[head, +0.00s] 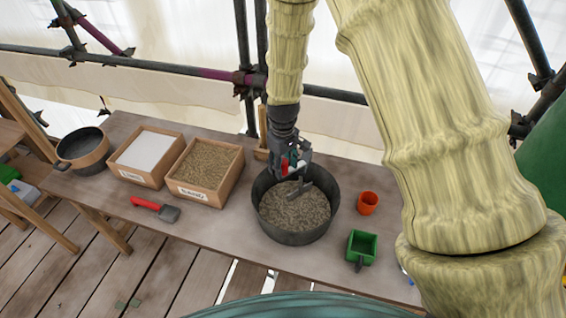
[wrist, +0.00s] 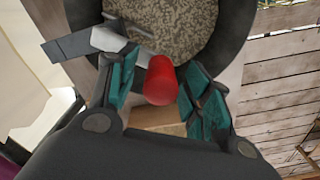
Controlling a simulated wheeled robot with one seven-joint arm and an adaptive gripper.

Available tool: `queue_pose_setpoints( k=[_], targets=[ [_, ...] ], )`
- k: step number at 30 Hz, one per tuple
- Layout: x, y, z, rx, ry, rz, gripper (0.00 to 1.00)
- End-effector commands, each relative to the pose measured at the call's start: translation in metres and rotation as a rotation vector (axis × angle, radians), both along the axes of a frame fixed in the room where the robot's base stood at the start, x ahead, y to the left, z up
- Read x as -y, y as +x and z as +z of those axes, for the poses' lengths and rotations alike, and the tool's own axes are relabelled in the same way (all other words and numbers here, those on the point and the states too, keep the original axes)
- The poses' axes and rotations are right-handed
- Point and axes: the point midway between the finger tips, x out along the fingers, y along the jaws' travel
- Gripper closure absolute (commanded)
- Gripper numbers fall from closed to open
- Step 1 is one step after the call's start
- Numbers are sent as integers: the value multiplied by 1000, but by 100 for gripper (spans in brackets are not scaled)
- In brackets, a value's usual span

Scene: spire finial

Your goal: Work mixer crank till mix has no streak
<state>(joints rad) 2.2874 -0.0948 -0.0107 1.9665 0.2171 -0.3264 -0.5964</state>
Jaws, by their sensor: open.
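A dark round mixing tub (head: 297,236) stands on the wooden bench, filled with a speckled grey-brown mix (head: 295,205). The mix also shows in the wrist view (wrist: 170,25). The mixer crank has a red handle (wrist: 160,80) and a grey metal arm (head: 304,188) at the tub's back rim. My gripper (wrist: 155,88) is open, with its teal-padded fingers on either side of the red handle. I cannot tell whether a finger touches it. In the head view my gripper (head: 287,160) partly hides the crank.
Left of the tub are a box of brown sand (head: 208,197), a box of white powder (head: 138,178) and a dark bucket (head: 84,165). A red-handled scraper (head: 155,209) lies in front. An orange cup (head: 368,203) and a green scoop (head: 362,247) are to the right.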

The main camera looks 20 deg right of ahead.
Motion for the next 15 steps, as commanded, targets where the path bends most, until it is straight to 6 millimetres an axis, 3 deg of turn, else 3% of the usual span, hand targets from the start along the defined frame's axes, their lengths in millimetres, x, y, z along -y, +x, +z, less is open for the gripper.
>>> queue_pose_setpoints(
  k=[8, 15],
  targets=[
    [0, 0, -1, 0, 0, 0, 50],
    [0, 0, -1, 0, 0, 0, 90]
  ],
)
